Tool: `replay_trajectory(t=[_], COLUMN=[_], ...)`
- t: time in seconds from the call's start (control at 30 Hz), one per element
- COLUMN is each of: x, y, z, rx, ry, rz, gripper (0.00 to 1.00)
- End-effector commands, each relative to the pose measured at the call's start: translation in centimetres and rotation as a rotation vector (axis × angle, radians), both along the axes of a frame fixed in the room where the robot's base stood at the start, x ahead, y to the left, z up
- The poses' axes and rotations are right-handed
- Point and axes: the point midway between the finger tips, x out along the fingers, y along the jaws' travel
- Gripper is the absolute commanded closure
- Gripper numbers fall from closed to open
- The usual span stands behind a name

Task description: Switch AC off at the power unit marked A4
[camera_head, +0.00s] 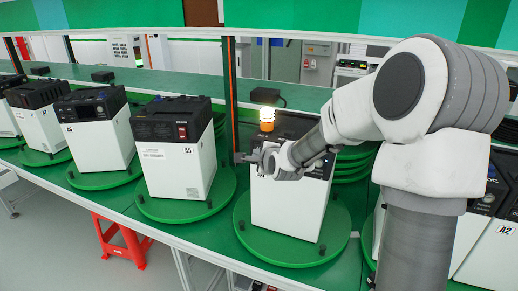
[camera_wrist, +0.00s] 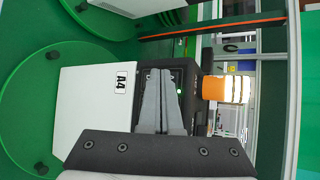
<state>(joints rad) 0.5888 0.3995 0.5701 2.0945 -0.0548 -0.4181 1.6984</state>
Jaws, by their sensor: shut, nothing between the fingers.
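The power unit marked A4 (camera_head: 283,212) is a white box with a black upper part, upright on a green turntable. In the wrist view the unit (camera_wrist: 88,110) appears on its side, with its A4 label (camera_wrist: 121,84) readable. My gripper (camera_head: 243,158) is in front of its black upper panel. In the wrist view my gripper (camera_wrist: 160,73) has its fingers together and empty, over the dark panel (camera_wrist: 187,76). A small green light shows beside the fingers. The fingers and arm hide much of the panel, including any AC switch. I cannot tell whether the fingertips touch it.
An orange-and-white lamp (camera_head: 267,120) stands at the unit's top, close to my gripper. Unit A5 (camera_head: 176,170) with a red switch stands to the left, and unit A2 (camera_head: 492,248) to the right. A red stool (camera_head: 122,240) stands below the bench.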

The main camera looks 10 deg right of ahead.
Motion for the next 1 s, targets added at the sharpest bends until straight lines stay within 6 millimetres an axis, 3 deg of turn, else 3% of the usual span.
replay_trajectory(t=[1.0], x=[0.98], y=[-0.71], z=[-0.01], rx=[0.0], ry=[0.001], rz=[0.0], gripper=[1.0])
